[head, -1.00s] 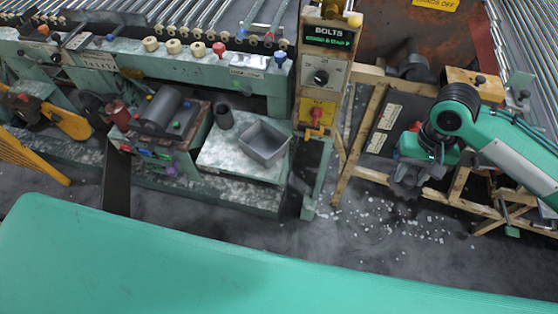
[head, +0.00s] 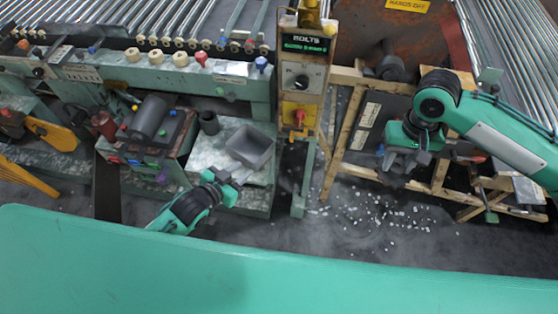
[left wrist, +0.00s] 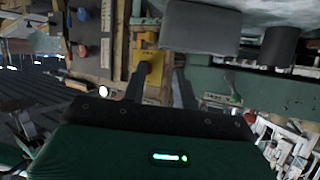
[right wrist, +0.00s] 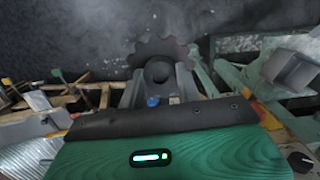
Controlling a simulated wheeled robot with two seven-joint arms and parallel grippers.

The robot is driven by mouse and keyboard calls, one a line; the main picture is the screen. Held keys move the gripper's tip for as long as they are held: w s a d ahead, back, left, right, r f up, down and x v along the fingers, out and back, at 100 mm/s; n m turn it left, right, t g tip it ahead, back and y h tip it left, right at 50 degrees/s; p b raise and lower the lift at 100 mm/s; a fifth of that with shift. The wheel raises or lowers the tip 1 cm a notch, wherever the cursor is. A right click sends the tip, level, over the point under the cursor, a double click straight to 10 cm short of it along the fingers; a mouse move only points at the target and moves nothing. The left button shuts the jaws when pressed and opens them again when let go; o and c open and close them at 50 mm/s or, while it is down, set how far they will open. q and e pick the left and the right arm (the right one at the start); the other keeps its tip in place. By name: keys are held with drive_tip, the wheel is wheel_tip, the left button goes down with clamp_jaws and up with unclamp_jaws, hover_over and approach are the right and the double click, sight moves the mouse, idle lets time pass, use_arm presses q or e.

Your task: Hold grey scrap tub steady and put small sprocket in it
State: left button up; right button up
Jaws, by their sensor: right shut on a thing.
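The grey scrap tub (head: 240,151) is an open, square-topped tub on a pale mottled plate. It also shows at the top of the left wrist view (left wrist: 203,28). My left gripper (head: 226,181) is open and empty at the tub's near left side; whether it touches the tub I cannot tell. My right gripper (head: 402,166) is shut on the small sprocket, over the floor by the wooden frame. The dark toothed sprocket (right wrist: 158,50) stands between its fingers in the right wrist view.
A dark upright cylinder (head: 209,123) stands left of the tub on the mottled plate (head: 211,150). The BOLTS post (head: 303,75) rises between the tub and my right arm. A wooden frame (head: 343,140) is beside my right gripper. White bits litter the floor.

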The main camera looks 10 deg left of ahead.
use_arm(q)
drive_tip(key=p+x, duration=0.1)
drive_tip(key=x, duration=1)
drive_tip(key=shift+w+d+f, duration=0.1)
drive_tip(key=shift+w+f, duration=0.15)
clamp_jaws()
